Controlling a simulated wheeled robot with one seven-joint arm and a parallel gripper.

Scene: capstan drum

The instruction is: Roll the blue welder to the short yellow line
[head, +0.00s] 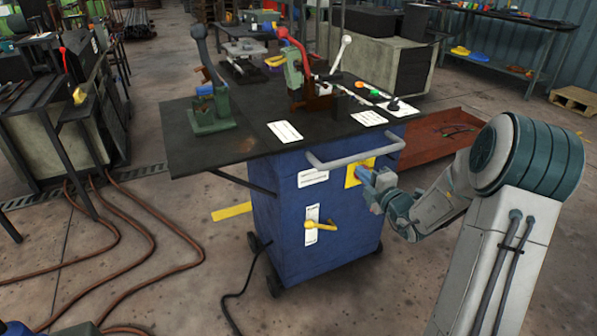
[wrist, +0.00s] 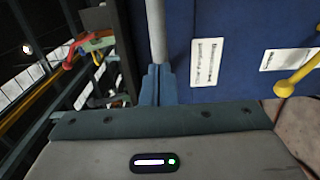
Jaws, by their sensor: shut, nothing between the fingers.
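The blue welder (head: 300,220) is a wheeled cabinet standing upright on the floor, with a dark top and a grey bar handle (head: 350,156) on its near side. A short yellow line (head: 231,211) lies on the floor just left of the cabinet. In the wrist view the shut fingers (wrist: 157,78) point at the grey bar (wrist: 155,30), with the blue cabinet side (wrist: 240,30) to the right. Whether the fingertips touch the bar cannot be told.
Clamps and levers (head: 210,110) stand on the welder's top. A yellow lever (head: 320,226) sticks out of its front. Brown hoses (head: 150,270) and a black cable (head: 235,300) lie on the floor. A rust-red tray (head: 435,145) lies behind at right. Benches stand left and behind.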

